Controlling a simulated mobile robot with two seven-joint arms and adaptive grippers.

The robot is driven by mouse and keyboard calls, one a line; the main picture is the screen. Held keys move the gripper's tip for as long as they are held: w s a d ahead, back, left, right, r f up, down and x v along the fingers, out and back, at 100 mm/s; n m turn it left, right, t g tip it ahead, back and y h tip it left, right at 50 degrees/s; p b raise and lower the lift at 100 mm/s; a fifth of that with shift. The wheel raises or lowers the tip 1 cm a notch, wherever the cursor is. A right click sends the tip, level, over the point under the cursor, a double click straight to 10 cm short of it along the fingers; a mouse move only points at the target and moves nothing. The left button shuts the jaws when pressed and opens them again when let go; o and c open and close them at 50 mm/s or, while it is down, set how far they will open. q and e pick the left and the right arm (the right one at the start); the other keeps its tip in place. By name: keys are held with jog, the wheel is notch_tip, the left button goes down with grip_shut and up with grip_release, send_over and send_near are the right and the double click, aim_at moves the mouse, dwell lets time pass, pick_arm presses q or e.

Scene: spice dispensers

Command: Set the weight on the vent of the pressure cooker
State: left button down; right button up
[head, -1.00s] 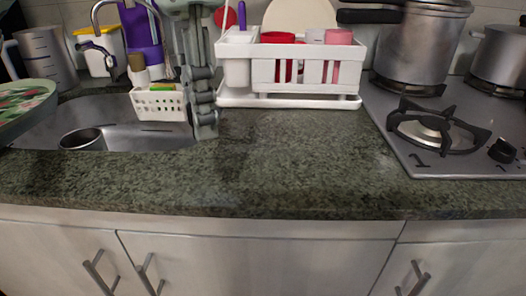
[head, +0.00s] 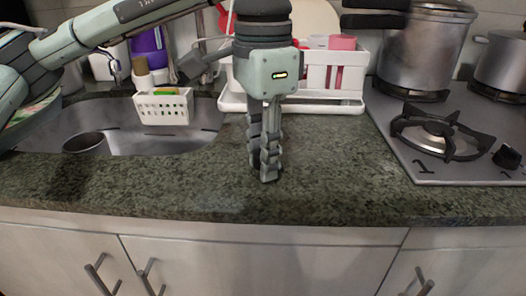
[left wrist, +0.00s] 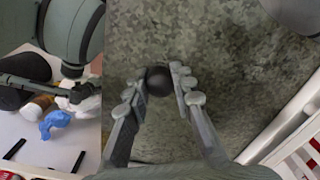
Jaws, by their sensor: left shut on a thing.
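My left gripper (head: 267,172) points down in front of the dish rack, over the granite counter. In the left wrist view its fingertips (left wrist: 159,76) are closed on a small dark round piece, which looks like the weight (left wrist: 158,84). The fingers hide the weight in the head view. The pressure cooker (head: 424,50) is the tall steel pot at the back of the stove, with a black handle (head: 375,19) reaching left. Its top is cut off by the frame edge, so the vent is not visible. My right gripper is not in view.
The white dish rack (head: 330,98) with red and pink cups stands behind my left gripper. A steel sink (head: 150,138) with a white basket (head: 163,107) is at left. An empty burner (head: 437,135) lies before the cooker; another steel pot (head: 502,62) stands right. The counter between is clear.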

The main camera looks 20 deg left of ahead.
pick_arm(q)
jog(key=shift+f, duration=0.1)
jog(key=shift+f, duration=0.1)
jog(key=c, duration=1.3)
grip_release()
jog(key=shift+c, duration=0.2)
jog(key=shift+o, duration=0.2)
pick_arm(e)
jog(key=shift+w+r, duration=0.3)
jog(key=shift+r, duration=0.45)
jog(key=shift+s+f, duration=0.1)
